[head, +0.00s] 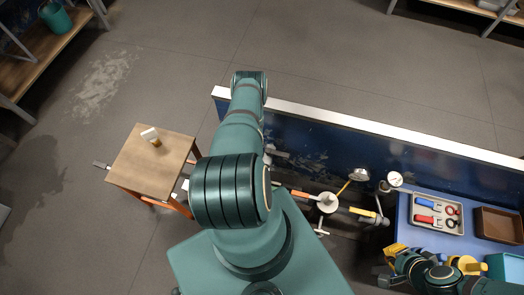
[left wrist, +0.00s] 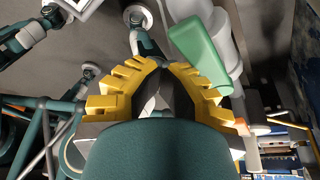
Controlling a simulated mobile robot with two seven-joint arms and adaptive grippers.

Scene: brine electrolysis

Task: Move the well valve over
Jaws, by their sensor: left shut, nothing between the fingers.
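I cannot tell for certain which fitting is the well valve. In the head view, a pipe run along the blue panel carries a round white fitting (head: 327,202), a slanted yellow lever (head: 343,188) and a yellow bar (head: 364,212). In the left wrist view, a green handle-like block (left wrist: 198,52) lies beside white pipework (left wrist: 222,38), just right of my left gripper (left wrist: 153,64). That gripper's yellow fingers are shut and empty; the head view does not show it. My right gripper (head: 432,262) is over the blue bench's front; its fingertips are unclear.
Two round gauges (head: 394,180) stand beside the pipes. The blue bench (head: 404,213) carries a grey tool tray (head: 455,229) and a brown box (head: 499,224). A wooden stool (head: 132,175) stands left of my left arm. Bare floor lies beyond the blue panel (head: 330,152).

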